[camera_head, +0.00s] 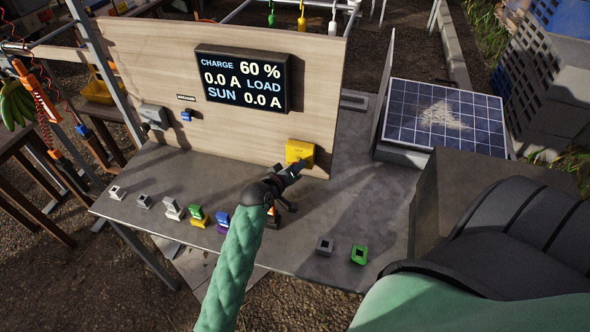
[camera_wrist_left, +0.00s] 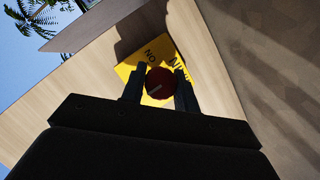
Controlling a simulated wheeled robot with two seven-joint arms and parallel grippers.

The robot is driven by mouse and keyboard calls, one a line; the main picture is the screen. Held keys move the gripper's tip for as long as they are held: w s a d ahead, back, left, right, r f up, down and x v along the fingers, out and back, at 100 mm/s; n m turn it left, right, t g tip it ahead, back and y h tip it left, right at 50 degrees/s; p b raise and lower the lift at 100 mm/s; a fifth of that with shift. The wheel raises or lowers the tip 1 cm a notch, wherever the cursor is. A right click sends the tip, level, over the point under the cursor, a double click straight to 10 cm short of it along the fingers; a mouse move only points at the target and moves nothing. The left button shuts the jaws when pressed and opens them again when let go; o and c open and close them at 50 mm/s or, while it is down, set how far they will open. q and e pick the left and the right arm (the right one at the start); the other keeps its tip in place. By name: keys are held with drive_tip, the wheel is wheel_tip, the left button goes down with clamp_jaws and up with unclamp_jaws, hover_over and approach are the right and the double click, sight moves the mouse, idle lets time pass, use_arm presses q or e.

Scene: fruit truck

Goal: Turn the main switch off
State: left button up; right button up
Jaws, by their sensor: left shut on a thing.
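The main switch is a yellow box (camera_head: 300,151) low on the right of the upright wooden board. In the left wrist view, its yellow plate (camera_wrist_left: 129,70) shows black lettering, partly covered, and a dark red round knob (camera_wrist_left: 160,82) with a pale mark running slantwise. My left gripper (camera_head: 300,168) reaches the box from the front; in the wrist view its two dark fingers (camera_wrist_left: 158,88) are shut on the knob, one on each side. In the head view the gripper hides the knob. My right gripper is not in view.
A display (camera_head: 242,79) on the board (camera_head: 150,60) reads charge 60 %, 0.0 A load, sun 0.0 A. Several small coloured blocks stand along the table (camera_head: 160,170), beside and near my left arm. A solar panel (camera_head: 445,115) lies to the right.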

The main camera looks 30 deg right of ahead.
use_arm(q)
drive_tip(key=o, duration=1)
drive_tip(key=shift+c, duration=0.2)
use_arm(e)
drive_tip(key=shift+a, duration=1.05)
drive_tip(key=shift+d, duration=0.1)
